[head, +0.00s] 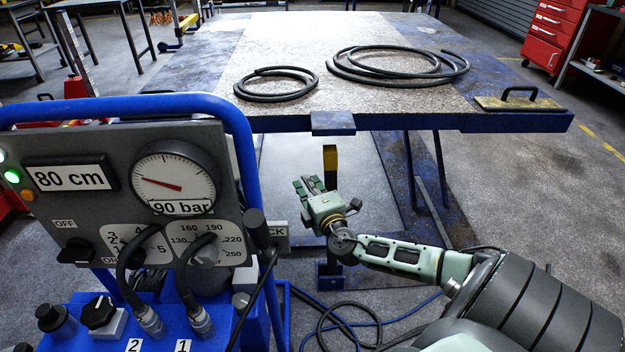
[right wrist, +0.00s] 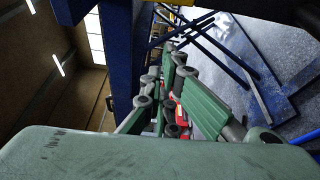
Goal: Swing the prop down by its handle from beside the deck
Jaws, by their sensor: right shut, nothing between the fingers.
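The deck (head: 400,82) is a raised blue-framed platform with a speckled top. Below a blue block on its front edge, a yellow-and-black upright bar (head: 330,158) shows; it looks like the prop's handle, and its lower part is hidden behind my right gripper (head: 308,184). The gripper is in front of the bar and slightly left of it, below the deck edge, shut and empty. Its green fingers (right wrist: 178,92) also show in the right wrist view, apart from the blue deck frame (right wrist: 118,50). My left gripper is not in view.
A blue control console (head: 120,180) with a gauge and displays reading 80 cm and 90 bar stands at left. Two black hose coils (head: 398,66) and a handled plate (head: 520,102) lie on the deck. Cables (head: 345,322) lie on the floor below my right arm.

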